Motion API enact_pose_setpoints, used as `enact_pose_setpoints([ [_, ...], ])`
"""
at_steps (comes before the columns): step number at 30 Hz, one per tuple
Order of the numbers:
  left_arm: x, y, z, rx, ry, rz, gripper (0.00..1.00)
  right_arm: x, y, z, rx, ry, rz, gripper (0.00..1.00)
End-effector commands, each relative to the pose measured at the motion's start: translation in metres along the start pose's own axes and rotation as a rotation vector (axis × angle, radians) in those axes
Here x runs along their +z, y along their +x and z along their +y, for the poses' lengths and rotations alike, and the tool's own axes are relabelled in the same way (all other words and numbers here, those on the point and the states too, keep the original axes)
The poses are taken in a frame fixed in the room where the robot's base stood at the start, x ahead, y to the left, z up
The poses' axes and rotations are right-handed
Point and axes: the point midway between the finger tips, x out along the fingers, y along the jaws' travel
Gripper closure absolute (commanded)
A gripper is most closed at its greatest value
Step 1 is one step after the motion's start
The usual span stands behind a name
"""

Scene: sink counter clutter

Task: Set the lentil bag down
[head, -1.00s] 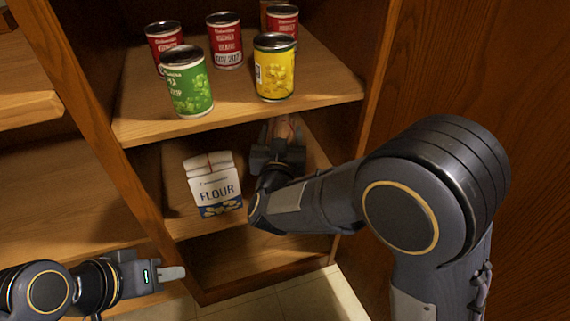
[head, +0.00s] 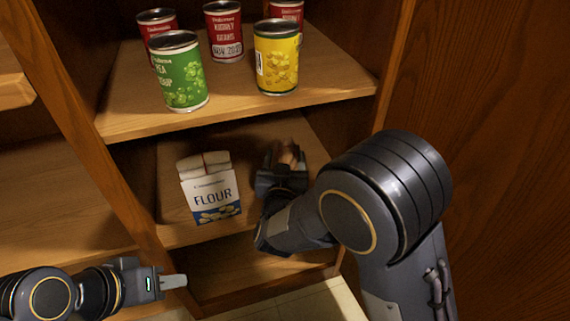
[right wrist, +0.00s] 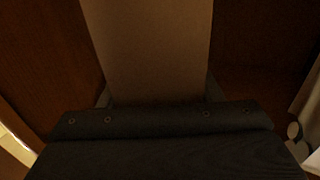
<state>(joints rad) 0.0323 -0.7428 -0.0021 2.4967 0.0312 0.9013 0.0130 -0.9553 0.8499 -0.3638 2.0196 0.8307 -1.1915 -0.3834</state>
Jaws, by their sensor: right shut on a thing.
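The lentil bag (head: 287,151) shows as a small brownish-orange patch above my right gripper (head: 284,168), inside the lower shelf bay of the cabinet. In the right wrist view the bag is a broad plain brown face (right wrist: 150,50) between the fingers of my right gripper (right wrist: 160,95), which is shut on it. Most of the bag is hidden by the gripper in the head view, and I cannot tell whether its bottom touches the shelf (head: 185,232). My left gripper (head: 174,282) is low at the left, outside the cabinet; its opening does not show.
A flour bag (head: 211,190) stands on the same shelf, just left of my right gripper. The shelf above (head: 225,110) carries a green can (head: 181,75), a yellow can (head: 277,60) and several red cans (head: 224,32). A wooden panel (head: 490,130) stands at the right.

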Motion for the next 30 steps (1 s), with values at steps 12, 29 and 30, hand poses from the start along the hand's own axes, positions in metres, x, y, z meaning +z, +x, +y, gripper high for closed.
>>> enact_pose_setpoints([
  [12, 0.0, 0.001, -0.001, 0.0, 0.0, 0.0, 0.64, 0.001, 0.0, 0.0, 0.0, 0.001, 0.001, 0.32],
  [29, -0.003, -0.006, 0.003, 0.0, 0.0, 0.0, 0.64, -0.003, -0.015, -0.001, -0.004, 0.001, -0.002, 0.19],
  [30, -0.004, -0.008, 0.004, 0.0, 0.0, 0.0, 0.64, -0.004, -0.022, -0.001, -0.004, 0.0, -0.001, 0.19],
])
